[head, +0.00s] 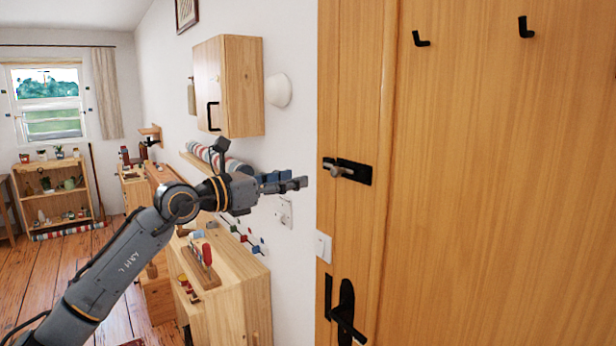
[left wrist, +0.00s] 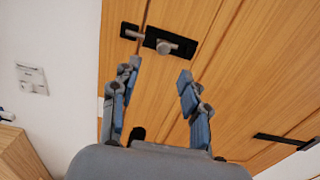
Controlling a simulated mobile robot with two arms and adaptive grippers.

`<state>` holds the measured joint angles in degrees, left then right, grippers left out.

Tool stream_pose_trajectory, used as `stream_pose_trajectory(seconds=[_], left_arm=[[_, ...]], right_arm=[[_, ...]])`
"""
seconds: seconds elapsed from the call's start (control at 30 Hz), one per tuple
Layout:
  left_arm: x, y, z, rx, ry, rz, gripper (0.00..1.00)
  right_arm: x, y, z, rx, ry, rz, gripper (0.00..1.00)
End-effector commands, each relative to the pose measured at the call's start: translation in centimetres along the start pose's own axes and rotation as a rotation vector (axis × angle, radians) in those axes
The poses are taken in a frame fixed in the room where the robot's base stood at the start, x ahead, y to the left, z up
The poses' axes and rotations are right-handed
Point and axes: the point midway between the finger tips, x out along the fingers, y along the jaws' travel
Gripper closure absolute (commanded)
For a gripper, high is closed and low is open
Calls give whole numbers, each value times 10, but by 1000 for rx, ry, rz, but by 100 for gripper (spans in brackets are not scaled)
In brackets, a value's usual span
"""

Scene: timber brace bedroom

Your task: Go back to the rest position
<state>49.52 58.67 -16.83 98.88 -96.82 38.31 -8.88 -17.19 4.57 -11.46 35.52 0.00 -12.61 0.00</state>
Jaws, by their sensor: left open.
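My left gripper (head: 296,184) reaches in from the left in the head view, in front of the white wall and close to the wooden door. In the left wrist view my left gripper (left wrist: 155,78) has its two blue-padded fingers spread apart with nothing between them. The fingers point toward the door's black bolt latch (left wrist: 160,42) with a grey knob, with a visible gap. The same latch (head: 347,171) shows in the head view, right of the gripper. My right gripper is in neither view.
The wooden door (head: 500,200) fills the right side, with a black lever handle (head: 347,314) low and two black hooks above. A wooden wall cabinet (head: 229,86) hangs behind my left arm. A wooden cabinet (head: 237,300) stands below it. Wooden floor (head: 40,280) lies open at left.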

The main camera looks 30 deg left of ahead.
Motion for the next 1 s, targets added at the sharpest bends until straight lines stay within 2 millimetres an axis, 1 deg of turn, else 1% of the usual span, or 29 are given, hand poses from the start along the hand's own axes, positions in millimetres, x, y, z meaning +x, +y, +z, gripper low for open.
stream_pose_trajectory(seconds=[0.03,0.2,0.67,0.77,0.87,0.97,1.0], left_arm=[[-6,1,-1,0,2,2,55],[-15,0,0,0,0,0,55],[-16,0,0,-1,-1,0,55],[-13,1,-6,-23,0,-5,55],[-1,7,-33,-148,-2,-24,55],[17,18,-88,-400,-13,-43,55],[24,24,-116,-523,-20,-42,55]], right_arm=[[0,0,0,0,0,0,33],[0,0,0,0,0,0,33],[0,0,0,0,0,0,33],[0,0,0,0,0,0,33],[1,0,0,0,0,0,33],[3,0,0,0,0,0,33],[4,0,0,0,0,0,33]])
